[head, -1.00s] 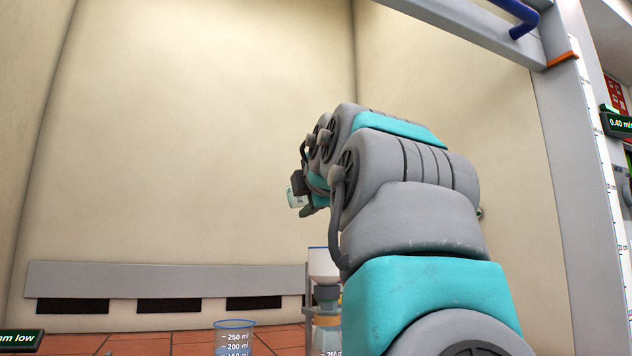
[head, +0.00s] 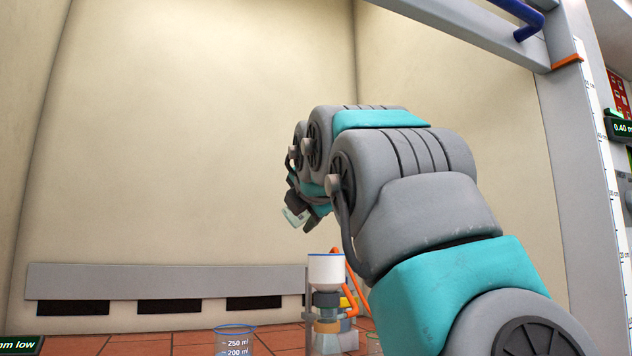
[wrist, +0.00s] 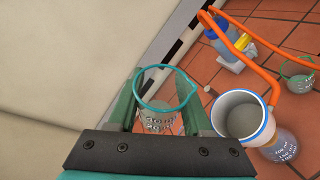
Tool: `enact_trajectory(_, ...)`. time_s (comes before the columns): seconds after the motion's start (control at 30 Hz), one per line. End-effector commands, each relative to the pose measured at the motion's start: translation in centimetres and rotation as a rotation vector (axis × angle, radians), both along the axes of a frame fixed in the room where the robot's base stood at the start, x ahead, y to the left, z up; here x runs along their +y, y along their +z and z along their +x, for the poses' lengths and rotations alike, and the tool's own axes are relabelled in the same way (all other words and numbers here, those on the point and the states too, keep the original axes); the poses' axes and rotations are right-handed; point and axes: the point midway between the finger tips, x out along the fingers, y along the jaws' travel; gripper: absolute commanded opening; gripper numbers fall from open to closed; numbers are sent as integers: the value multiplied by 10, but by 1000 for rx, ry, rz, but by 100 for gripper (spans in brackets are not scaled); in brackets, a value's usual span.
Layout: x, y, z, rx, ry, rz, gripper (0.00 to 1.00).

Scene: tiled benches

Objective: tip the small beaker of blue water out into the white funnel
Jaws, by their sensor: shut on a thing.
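My gripper (wrist: 160,112) is shut on the small beaker (wrist: 158,108), a clear beaker with a teal rim and white marks. In the head view my gripper (head: 303,205) holds the beaker (head: 294,216) tilted, in the air above and left of the white funnel (head: 326,268). The funnel is a white cup with a blue rim, upright on a glass flask. In the wrist view the funnel (wrist: 230,118) is just right of the beaker, apart from it. I cannot make out blue water in the beaker or any stream leaving it.
A larger graduated beaker (head: 235,343) stands left of the funnel on the tiled bench (head: 165,345). An orange tube (wrist: 255,42) loops behind the funnel. A wall is close behind.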

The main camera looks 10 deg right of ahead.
Motion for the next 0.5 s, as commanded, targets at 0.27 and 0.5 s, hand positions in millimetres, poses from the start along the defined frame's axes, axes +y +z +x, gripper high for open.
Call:
enact_trajectory(0.27, 0, -1, 0, 7, 1, -18, 0)
enact_trajectory(0.5, -3, -4, -1, 51, -1, -138, 0)
